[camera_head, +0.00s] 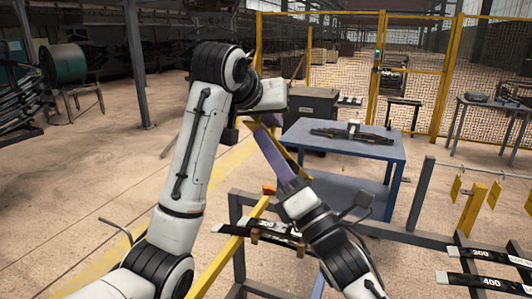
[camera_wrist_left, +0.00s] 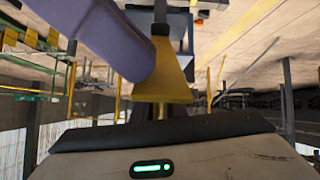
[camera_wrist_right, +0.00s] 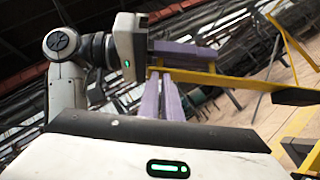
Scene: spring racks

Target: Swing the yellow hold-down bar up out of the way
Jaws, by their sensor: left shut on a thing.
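A yellow bar (camera_wrist_right: 255,82) runs across the right wrist view, right at the purple fingers of my left gripper (camera_wrist_right: 200,60). My left gripper is shut on it. In the head view the yellow piece (camera_head: 262,126) shows just below my left wrist, and in the left wrist view it is a wide yellow plate (camera_wrist_left: 172,78). My right gripper (camera_head: 268,142) points up towards it, its purple fingers just beside it.
A dark frame holds a black plate marked 200 (camera_head: 268,226), with a sloping yellow beam (camera_head: 222,258) beside it. More marked plates (camera_head: 485,281) are at the lower right. A blue table (camera_head: 345,143) with a dark part on it stands behind. Yellow mesh fencing (camera_head: 415,70) closes the back.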

